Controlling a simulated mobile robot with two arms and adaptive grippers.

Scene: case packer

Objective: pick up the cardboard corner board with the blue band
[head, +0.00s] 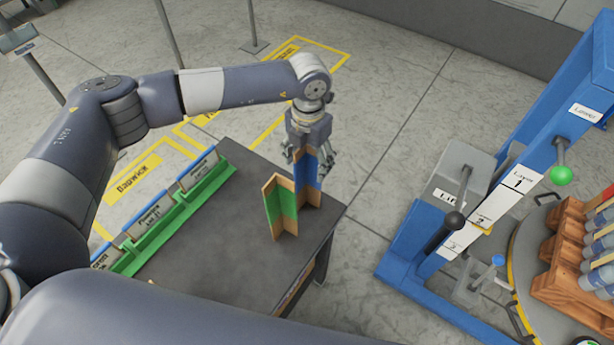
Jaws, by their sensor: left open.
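The cardboard corner board with the blue band (307,178) stands upright on the dark table (240,255), near its far right corner. My left gripper (308,165) points down over its top, with its open fingers on either side of the board. I cannot tell whether the fingers touch it. A second corner board with a green band (281,212) stands upright just in front and to the left. My right gripper is not in view.
A green rack (180,215) with several labelled cards lines the table's left edge. To the right stands a blue frame (520,170) with levers, beside a round platform with wooden crates (570,265). Floor between table and frame is clear.

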